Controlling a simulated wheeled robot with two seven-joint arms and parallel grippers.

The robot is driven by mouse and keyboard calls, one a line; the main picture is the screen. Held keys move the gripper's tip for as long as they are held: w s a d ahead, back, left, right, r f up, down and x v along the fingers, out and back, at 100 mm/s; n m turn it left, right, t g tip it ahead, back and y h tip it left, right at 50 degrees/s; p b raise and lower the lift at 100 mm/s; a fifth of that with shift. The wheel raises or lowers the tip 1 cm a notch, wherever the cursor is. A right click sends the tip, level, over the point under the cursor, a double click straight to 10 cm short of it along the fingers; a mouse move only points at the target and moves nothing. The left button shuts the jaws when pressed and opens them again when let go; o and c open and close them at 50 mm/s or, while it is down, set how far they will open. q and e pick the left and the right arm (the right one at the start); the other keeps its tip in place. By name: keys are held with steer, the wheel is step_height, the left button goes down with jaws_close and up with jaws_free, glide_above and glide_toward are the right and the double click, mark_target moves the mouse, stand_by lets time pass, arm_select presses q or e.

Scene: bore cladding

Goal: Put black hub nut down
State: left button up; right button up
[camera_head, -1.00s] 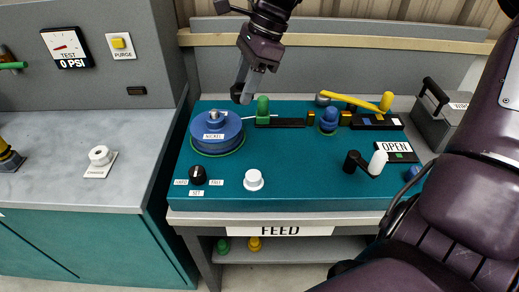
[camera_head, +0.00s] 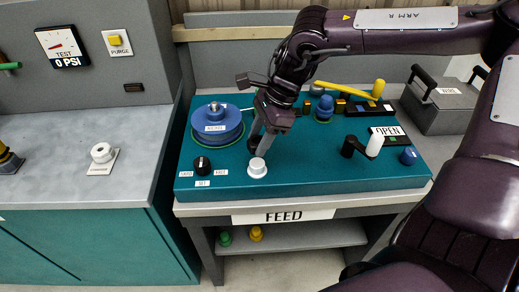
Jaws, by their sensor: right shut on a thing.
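My right gripper (camera_head: 259,142) reaches down over the teal feed panel, shut on the black hub nut (camera_head: 253,144). The nut is small and dark and partly hidden by the fingers. It is low, just behind the white knob (camera_head: 257,169); I cannot tell whether it touches the panel. The blue spool (camera_head: 218,130) lies flat to the left of the gripper, its metal hub (camera_head: 215,107) bare on top. My left gripper is not in view.
A black selector dial (camera_head: 202,164) sits at the panel's front left. A black and white crank (camera_head: 362,146) and a blue knob (camera_head: 408,156) are at the right. A yellow lever (camera_head: 348,90) crosses the back. The teal panel (camera_head: 310,172) is bare right of the white knob.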

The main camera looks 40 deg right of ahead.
mark_target(260, 162)
steer(key=shift+f, duration=2.35)
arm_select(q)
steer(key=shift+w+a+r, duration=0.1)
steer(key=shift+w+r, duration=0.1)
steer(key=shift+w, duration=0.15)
arm_select(e)
steer(key=shift+f, duration=0.15)
steer(key=o, duration=0.8)
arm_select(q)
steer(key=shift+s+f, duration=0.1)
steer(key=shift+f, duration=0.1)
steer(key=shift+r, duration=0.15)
arm_select(e)
steer(key=shift+r, duration=0.2)
